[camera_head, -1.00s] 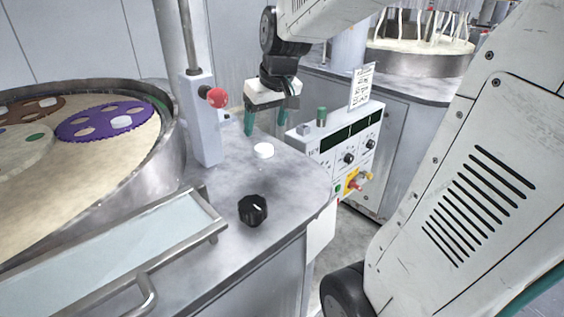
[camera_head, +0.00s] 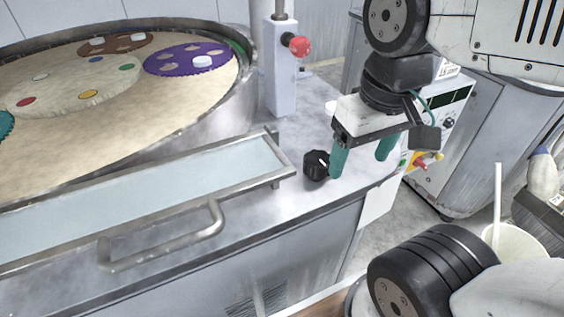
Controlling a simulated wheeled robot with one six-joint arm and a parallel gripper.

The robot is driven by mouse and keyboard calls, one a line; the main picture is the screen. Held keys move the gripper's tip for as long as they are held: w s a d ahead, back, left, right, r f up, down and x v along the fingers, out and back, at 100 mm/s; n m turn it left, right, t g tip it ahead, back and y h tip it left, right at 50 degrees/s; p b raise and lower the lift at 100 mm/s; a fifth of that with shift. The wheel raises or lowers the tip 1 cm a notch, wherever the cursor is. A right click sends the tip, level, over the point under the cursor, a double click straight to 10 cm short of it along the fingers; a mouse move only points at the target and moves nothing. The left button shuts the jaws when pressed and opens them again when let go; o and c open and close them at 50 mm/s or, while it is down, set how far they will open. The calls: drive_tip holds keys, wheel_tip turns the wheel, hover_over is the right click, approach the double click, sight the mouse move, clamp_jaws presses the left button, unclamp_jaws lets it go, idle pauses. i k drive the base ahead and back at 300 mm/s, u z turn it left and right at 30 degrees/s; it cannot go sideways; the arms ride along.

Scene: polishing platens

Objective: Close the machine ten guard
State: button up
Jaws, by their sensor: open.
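The guard (camera_head: 150,188) is a clear, pale panel in a grey metal frame along the front edge of the polishing machine. It lies low and tilted outward, in front of the round platen (camera_head: 110,160), and leaves the platen uncovered. A bar handle (camera_head: 165,240) is fixed to its near side. My gripper (camera_head: 362,160) has teal fingers, spread open and empty. It hangs over the machine's right front corner, right of the handle. Its left finger is close beside a black knob (camera_head: 316,165); whether they touch I cannot tell.
A post with a red ball knob (camera_head: 299,46) stands behind the black knob. A control box (camera_head: 450,110) is partly hidden behind my gripper. A white bucket (camera_head: 515,243) stands at lower right. The space above the handle is free.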

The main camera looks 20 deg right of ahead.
sight(102, 240)
drive_tip(key=k, duration=0.5)
drive_tip(key=u, duration=2.05)
drive_tip(key=k, duration=0.8)
drive_tip(key=z, duration=1.85)
